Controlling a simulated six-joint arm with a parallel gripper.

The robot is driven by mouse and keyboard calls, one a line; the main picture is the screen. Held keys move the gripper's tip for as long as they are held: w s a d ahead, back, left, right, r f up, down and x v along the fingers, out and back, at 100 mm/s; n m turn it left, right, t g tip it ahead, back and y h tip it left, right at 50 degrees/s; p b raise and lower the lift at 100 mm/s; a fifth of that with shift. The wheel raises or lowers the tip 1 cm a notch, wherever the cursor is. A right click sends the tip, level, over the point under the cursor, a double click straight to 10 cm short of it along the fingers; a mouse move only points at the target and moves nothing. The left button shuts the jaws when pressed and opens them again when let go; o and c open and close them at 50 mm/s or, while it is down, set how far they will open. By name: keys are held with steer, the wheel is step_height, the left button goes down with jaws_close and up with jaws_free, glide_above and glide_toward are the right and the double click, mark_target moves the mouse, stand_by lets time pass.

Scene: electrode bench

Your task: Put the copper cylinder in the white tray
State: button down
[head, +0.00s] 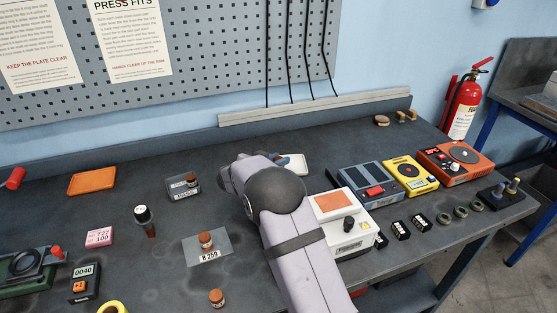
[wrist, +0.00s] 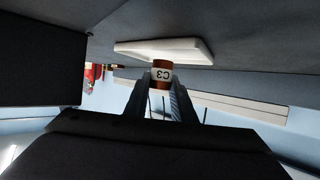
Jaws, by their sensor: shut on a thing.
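My gripper (wrist: 158,98) is shut on a copper cylinder (wrist: 161,66) with a pale label reading C3, upside down in the wrist view. The white tray (wrist: 190,53) lies just beyond the cylinder in that view; I cannot tell whether the two touch. In the head view the white tray (head: 298,165) shows on the bench at the back, partly hidden by my arm. My gripper's fingers and the held cylinder are mostly hidden behind my arm there.
Other copper cylinders stand on a grey card (head: 222,250), on another plate (head: 184,190) and near the front edge (head: 216,298). A white box with an orange top (head: 335,205) stands right of my arm. An orange tray (head: 92,180) lies at the left.

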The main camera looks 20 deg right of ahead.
steer(key=shift+f, duration=0.5)
steer(key=c, duration=1.5)
jaws_free()
steer(key=shift+r, duration=0.55)
steer(key=b+v, duration=0.1)
steer(key=v, duration=1.1)
steer(key=shift+a+r, duration=0.1)
steer(key=shift+w, duration=0.1)
